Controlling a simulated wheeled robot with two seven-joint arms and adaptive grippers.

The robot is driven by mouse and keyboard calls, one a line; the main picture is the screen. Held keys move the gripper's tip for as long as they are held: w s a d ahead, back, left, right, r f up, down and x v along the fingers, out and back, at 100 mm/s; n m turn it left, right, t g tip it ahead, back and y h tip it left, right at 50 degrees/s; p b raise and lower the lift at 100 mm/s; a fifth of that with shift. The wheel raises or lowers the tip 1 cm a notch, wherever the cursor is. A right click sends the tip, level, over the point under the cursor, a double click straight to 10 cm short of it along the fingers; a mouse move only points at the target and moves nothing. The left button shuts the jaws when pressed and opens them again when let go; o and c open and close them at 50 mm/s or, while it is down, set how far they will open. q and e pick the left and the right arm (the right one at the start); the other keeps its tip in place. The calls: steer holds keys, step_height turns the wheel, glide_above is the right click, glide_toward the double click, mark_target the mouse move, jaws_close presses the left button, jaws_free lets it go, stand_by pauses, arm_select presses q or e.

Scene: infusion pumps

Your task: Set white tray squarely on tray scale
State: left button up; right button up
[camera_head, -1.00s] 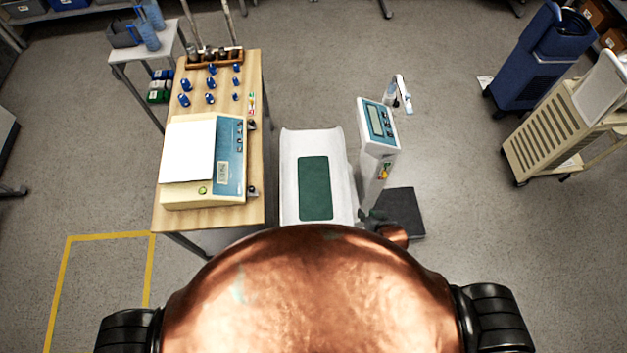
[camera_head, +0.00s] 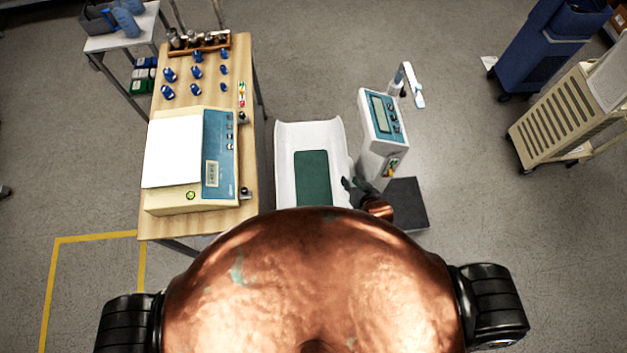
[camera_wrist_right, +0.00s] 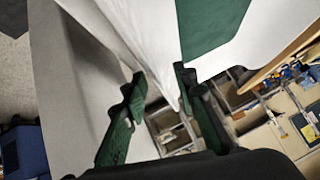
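A white tray (camera_head: 340,140) with raised curved sides and a green pad (camera_head: 311,175) lies right of the table; its near end is hidden behind my body. A cream scale (camera_head: 168,203) with a blue panel stands on the table, a flat white plate (camera_head: 172,150) on its top. Which of these the task means is unclear. My right gripper (camera_head: 359,188) is at the white tray's right edge. In the right wrist view its green fingers (camera_wrist_right: 160,82) are apart, with the tray's white side (camera_wrist_right: 145,40) running down between them; contact is unclear. My left gripper is out of view.
A display unit (camera_head: 384,122) on a column stands right of the tray, close to my right gripper, by a dark base plate (camera_head: 408,202). Blue-capped bottles stand on the wooden table (camera_head: 210,75). A cream cart (camera_head: 560,120) is farther right, with open floor before it.

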mark_target(342, 173)
steer(key=x, duration=0.4)
steer(key=b+x, duration=0.1)
steer(key=x, duration=0.1)
steer(key=shift+s+f, duration=0.25)
steer(key=shift+f, duration=0.05)
steer(key=shift+c, duration=0.3)
jaws_close()
steer(key=shift+a+r, duration=0.1)
steer(key=shift+r, duration=0.1)
